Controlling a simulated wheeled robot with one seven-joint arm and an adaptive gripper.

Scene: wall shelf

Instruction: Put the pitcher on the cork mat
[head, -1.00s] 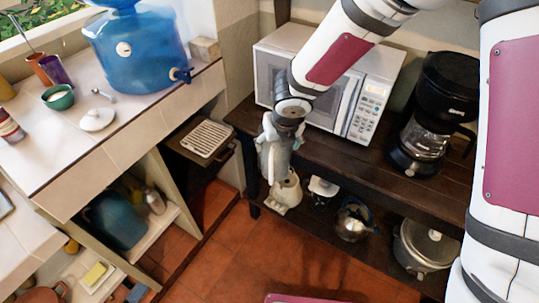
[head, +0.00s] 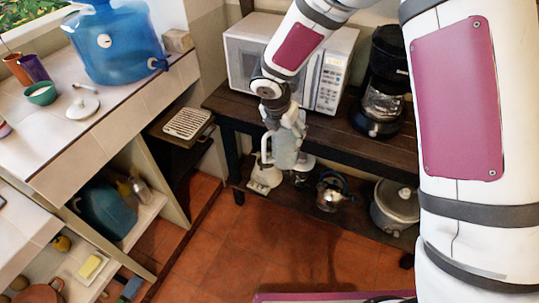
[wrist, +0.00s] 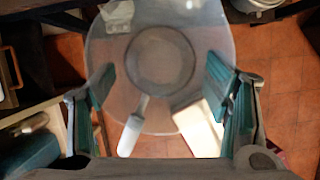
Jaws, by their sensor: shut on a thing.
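The pitcher (head: 285,152) is clear and see-through. My gripper (head: 284,130) is shut on it and holds it in the air in front of the dark wooden shelf, below the microwave. In the wrist view the pitcher (wrist: 118,48) lies between the two teal-padded fingers of my gripper (wrist: 163,85), with its round base toward the floor. Its outline is faint against the floor. I cannot make out a cork mat in either view.
The dark shelf carries a white microwave (head: 325,78) and a black coffee maker (head: 382,100). A kettle (head: 333,192) and a pot (head: 395,205) stand on its lower level. A tiled counter (head: 95,140) with a blue water jug (head: 112,45) is at left. Red floor tiles are open between.

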